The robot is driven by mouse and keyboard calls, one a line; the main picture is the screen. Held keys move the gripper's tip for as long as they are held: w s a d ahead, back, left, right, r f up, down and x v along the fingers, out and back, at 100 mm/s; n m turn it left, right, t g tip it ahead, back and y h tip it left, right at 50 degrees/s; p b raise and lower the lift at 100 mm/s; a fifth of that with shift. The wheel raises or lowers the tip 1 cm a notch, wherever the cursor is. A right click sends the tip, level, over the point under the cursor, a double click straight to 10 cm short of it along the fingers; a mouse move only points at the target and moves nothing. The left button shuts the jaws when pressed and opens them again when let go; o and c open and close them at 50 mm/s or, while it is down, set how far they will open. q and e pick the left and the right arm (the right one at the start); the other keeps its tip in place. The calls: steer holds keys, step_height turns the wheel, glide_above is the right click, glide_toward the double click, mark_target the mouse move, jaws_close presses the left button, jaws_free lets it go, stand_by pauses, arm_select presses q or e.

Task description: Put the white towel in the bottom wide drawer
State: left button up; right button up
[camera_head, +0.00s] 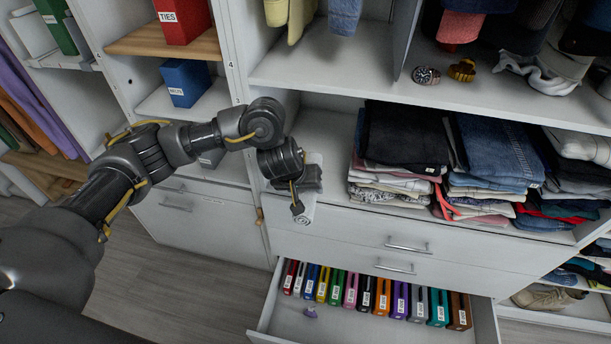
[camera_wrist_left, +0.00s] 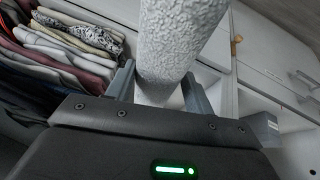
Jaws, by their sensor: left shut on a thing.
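The white towel is rolled up; its end (camera_head: 303,219) shows below my left gripper (camera_head: 303,188) in the head view. In the left wrist view the textured white towel (camera_wrist_left: 180,38) stands between the two fingers of my left gripper (camera_wrist_left: 158,88), which is shut on it. The gripper holds it at the left front of the clothes shelf, above and in front of the drawer fronts. The bottom wide drawer (camera_head: 262,325) is pulled open below. It holds a row of several coloured cases (camera_head: 380,296) along its back and a small purple thing (camera_head: 310,312). My right gripper is not in view.
Folded clothes stacks (camera_head: 400,150) fill the shelf right of my gripper. A shut drawer (camera_head: 405,244) with a bar handle lies above the open one. Closed white fronts (camera_head: 205,225) stand at left. The open drawer's front part has bare floor.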

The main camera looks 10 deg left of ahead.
arm_select(q)
steer(key=shift+s+d+r, duration=0.1)
steer(key=shift+s+r, duration=0.1)
steer(key=shift+s, duration=0.25)
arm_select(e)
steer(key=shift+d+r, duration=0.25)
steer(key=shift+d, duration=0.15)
